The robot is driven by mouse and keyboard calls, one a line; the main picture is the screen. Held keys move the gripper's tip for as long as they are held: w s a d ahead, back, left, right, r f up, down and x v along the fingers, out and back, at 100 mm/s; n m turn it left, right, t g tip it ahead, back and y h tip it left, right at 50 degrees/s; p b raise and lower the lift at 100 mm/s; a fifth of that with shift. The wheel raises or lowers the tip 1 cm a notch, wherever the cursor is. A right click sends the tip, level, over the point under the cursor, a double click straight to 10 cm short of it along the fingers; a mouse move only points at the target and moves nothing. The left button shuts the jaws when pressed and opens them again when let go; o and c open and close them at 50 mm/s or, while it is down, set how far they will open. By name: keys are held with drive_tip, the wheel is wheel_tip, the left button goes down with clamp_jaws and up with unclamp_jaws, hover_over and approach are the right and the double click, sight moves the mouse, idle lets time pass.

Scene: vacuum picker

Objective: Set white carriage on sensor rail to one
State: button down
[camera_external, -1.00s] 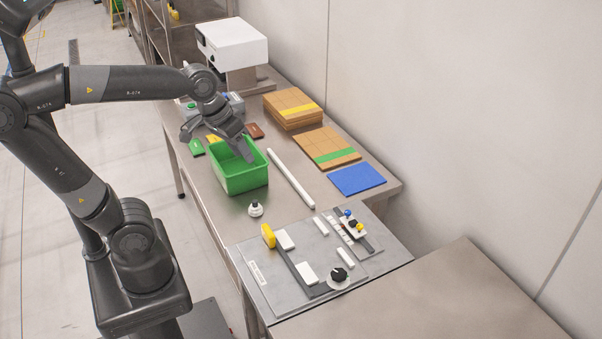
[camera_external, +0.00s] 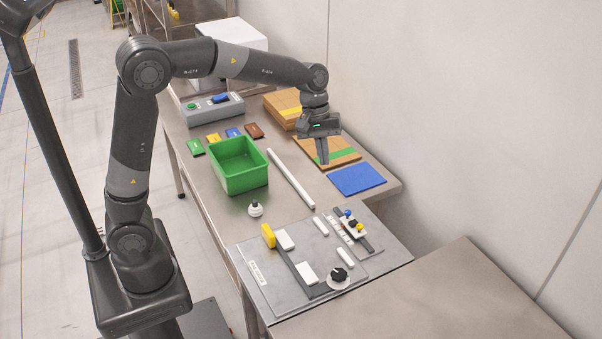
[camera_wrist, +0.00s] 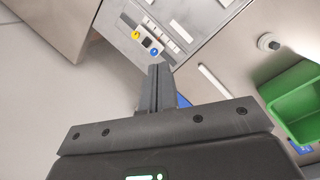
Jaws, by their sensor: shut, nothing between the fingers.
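The white carriage (camera_external: 347,231) sits on the dark sensor rail (camera_external: 369,244) on the grey plate. It carries a blue knob, a yellow knob and a black part between them. A strip of white marked labels (camera_external: 337,231) runs beside the rail; its markings are too small to read. In the wrist view the carriage (camera_wrist: 145,48) shows just beyond my fingertips. My gripper (camera_external: 323,161) is shut and empty, pointing down in the air, in front of the green-striped cardboard in the external view. It is apart from the carriage, which lies nearer the camera.
A yellow handle (camera_external: 268,235) and a black dial (camera_external: 339,275) are also on the plate (camera_external: 262,290). A white knob (camera_external: 256,209), a white rod (camera_external: 291,179), a green bin (camera_external: 240,185) and a blue sheet (camera_external: 357,179) lie behind. The near right table (camera_external: 430,295) is clear.

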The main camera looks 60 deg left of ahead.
sight(356, 221)
drive_tip(key=w+d+f+n+g, duration=0.1)
drive_tip(key=w+d+f+n, duration=0.2)
drive_tip(key=w+f, duration=0.6)
drive_tip(key=shift+f+n+g+h, duration=0.25)
drive_tip(key=shift+n+g+h, duration=0.15)
drive_tip(key=shift+n, duration=0.1)
drive_tip(key=x, duration=1)
drive_tip(key=shift+d, duration=0.1)
drive_tip(key=shift+d, duration=2.75)
drive_tip(key=shift+r, duration=0.15)
